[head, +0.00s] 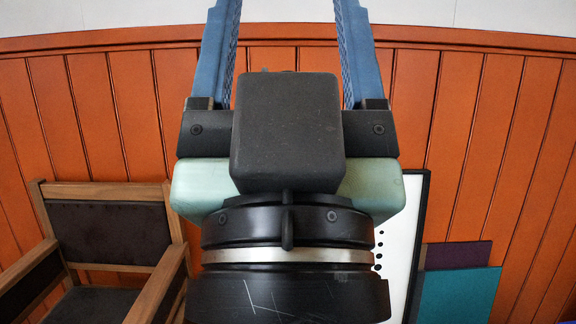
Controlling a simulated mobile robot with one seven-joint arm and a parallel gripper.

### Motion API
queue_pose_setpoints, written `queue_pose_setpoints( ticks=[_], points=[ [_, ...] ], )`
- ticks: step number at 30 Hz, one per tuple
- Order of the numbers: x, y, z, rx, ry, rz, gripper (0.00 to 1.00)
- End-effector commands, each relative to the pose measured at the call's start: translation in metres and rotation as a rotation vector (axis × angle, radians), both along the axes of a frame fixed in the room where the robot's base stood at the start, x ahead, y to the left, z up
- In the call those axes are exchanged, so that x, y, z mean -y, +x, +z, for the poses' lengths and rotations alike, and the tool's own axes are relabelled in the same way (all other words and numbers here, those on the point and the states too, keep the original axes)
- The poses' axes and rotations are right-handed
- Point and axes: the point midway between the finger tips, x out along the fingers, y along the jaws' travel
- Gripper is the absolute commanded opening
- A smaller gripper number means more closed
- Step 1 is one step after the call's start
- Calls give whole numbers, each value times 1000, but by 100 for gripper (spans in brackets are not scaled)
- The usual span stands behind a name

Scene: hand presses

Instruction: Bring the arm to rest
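My gripper (288,12) fills the middle of the head view, close to the camera, pointing up. Its two blue fingers stand wide apart, with orange wall and white upper wall showing between them. The fingertips are cut off by the top edge, and nothing shows held in the visible part of the gap. The dark gripper body and my black wrist hide the centre of the view. No hand press is in view.
A wooden armchair (108,235) with dark upholstery stands at the left. A white board with a black frame (398,255) stands behind my wrist at the right, beside teal (455,296) and purple (458,255) panels. An orange plank wall (480,150) closes the background.

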Motion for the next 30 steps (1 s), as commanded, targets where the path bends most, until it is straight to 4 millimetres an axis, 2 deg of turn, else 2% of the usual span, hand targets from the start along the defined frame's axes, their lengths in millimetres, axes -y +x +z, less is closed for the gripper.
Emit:
queue_pose_setpoints(
  ticks=[1,9,15,21,30],
  points=[
    [0,0,33,0,1,1,70],
    [0,0,115,0,0,1,70],
    [0,0,161,0,0,1,70],
    [-1,0,177,0,0,1,70],
    [-1,0,177,0,0,1,70]
  ],
)
